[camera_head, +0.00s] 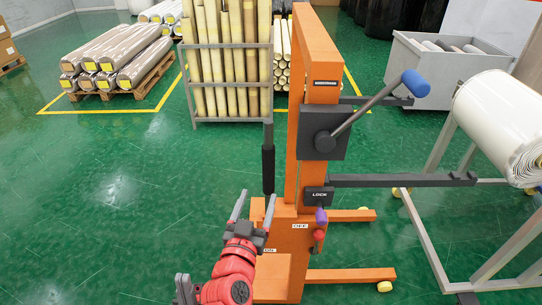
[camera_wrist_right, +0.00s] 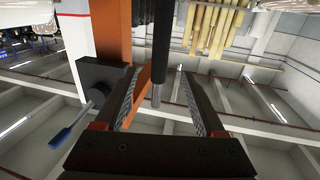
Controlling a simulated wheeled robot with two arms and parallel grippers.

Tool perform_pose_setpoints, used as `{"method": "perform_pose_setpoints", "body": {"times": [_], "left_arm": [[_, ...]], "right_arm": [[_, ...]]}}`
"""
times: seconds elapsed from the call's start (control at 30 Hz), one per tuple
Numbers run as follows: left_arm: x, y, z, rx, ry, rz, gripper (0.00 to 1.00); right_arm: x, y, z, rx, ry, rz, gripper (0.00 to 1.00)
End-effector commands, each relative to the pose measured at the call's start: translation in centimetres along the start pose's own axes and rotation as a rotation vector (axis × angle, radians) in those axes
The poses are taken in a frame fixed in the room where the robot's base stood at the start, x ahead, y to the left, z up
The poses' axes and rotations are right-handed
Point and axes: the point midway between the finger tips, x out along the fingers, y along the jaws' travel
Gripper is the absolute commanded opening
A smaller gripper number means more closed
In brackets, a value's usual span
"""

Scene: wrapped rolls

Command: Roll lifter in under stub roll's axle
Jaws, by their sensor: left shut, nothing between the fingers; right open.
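The orange lifter (camera_head: 312,60) stands upright at centre, with a grey crank box, a blue-knobbed crank (camera_head: 416,83) and a dark arm (camera_head: 400,180) reaching right. My right gripper (camera_head: 254,207) is open just below the lifter's black upright handle (camera_head: 268,165). In the right wrist view the handle (camera_wrist_right: 162,45) shows between the open fingers. My left gripper (camera_head: 182,288) is shut and empty at the lower edge, partly cut off.
The lifter's orange legs (camera_head: 350,275) run right along the floor toward the stand. A grey bin (camera_head: 440,68) stands behind the roll. A rack of cardboard tubes (camera_head: 228,70) stands behind the lifter, and wrapped rolls (camera_head: 115,55) lie on a pallet. The left floor is clear.

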Motion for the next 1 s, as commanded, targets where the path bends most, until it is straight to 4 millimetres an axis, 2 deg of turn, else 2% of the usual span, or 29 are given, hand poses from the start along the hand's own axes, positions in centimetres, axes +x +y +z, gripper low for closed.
{"method": "perform_pose_setpoints", "body": {"times": [0.4,0.6,0.8,1.0], "left_arm": [[3.6,-0.2,-0.6,0.0,0.0,0.0,0.0],[4.7,-0.2,-0.8,0.0,0.0,0.0,0.0],[5.1,-0.2,-0.9,0.0,0.0,0.0,0.0],[5.1,-0.3,-0.9,0.0,0.0,0.0,0.0]], "right_arm": [[9.8,0.1,-0.5,-0.003,-0.001,0.003,0.72],[13.7,0.0,-0.3,-0.002,-0.002,0.001,0.72],[15.6,-0.1,0.0,-0.003,-0.001,-0.004,0.72],[16.0,-0.1,0.1,-0.001,0.0,-0.004,0.72]]}}
